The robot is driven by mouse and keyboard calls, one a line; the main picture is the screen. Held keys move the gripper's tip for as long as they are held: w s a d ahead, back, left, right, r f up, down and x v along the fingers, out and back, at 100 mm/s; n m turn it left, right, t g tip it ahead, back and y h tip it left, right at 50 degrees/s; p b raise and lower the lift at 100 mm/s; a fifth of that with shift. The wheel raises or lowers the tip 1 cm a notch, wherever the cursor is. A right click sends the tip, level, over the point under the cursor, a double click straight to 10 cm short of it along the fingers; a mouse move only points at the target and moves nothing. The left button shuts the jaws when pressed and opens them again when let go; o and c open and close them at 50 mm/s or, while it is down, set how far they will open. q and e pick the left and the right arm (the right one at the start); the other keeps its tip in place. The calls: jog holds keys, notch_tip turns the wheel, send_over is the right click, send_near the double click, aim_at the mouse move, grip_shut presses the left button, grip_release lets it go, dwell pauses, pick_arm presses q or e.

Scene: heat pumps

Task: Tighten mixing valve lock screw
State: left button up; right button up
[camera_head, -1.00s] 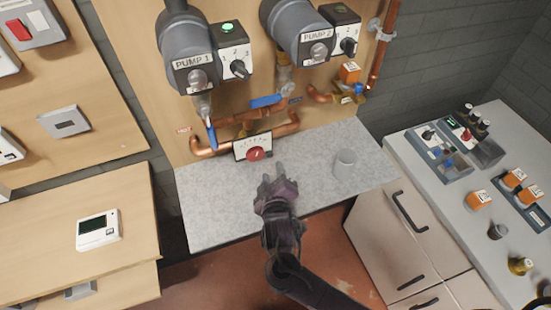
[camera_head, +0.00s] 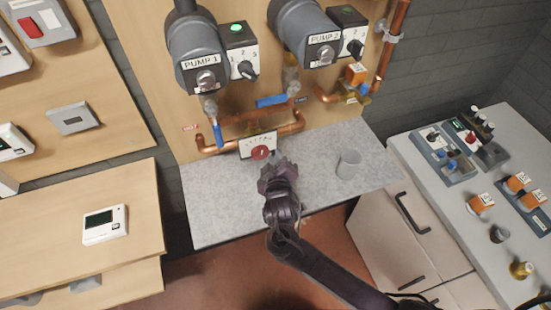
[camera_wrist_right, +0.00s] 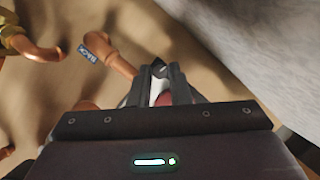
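The mixing valve has a red knob (camera_head: 260,152) on a white scale plate (camera_head: 243,148), low on the wooden panel. My right gripper (camera_head: 279,165) is just to the right of and below the knob, in front of the plate. In the right wrist view, its fingers (camera_wrist_right: 160,80) point toward the panel with a narrow gap between them. Part of the red knob (camera_wrist_right: 163,98) shows in that gap. A small dark piece (camera_wrist_right: 158,67), possibly the lock screw, shows at the fingertips; I cannot tell whether they touch it. My left gripper is not in view.
Copper pipes (camera_head: 290,128) run around the valve, with a blue lever (camera_head: 218,135) to its left. A clear cup (camera_head: 348,165) stands on the grey counter (camera_head: 225,205), right of my arm. Two pumps (camera_head: 195,50) hang above. The counter's left part is clear.

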grip_shut()
jog(key=shift+d+r+m+p, duration=0.1)
jog(key=shift+m+p, duration=0.3)
jog(key=shift+m, duration=0.2)
jog(key=shift+m+g+y, duration=0.3)
jog(key=shift+m+y, duration=0.1)
jog(key=shift+m, duration=0.1)
jog(key=o, duration=0.7)
grip_release()
jog(key=shift+b+v, duration=0.55)
jog(key=shift+v, duration=3.3)
